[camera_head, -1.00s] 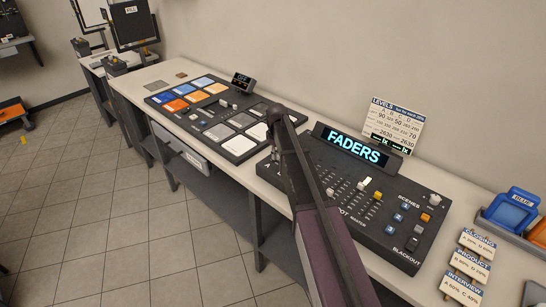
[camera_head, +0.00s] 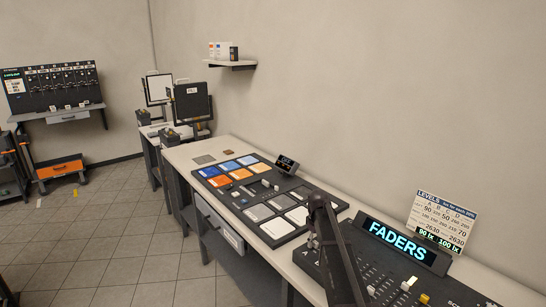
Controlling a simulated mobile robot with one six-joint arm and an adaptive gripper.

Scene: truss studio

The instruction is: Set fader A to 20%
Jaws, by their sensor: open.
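The fader console (camera_head: 440,290) is a black desk with a lit FADERS display (camera_head: 400,244), at the lower right in the head view. Its lower part is cut off by the frame edge. Several pale fader caps show on it, one white cap (camera_head: 408,284) among them. My dark arm crosses the console's left end and hides much of the fader area. My gripper (camera_head: 313,246) hangs there, small and dark, with its jaws open. Fader A's cap and its setting cannot be made out, nor whether the gripper touches it.
A LEVELS card (camera_head: 442,222) with green readouts stands behind the console. A pad panel (camera_head: 262,228) with blue, orange, grey and white tiles lies to the left on the white bench (camera_head: 204,145). The tiled floor at left is mostly clear.

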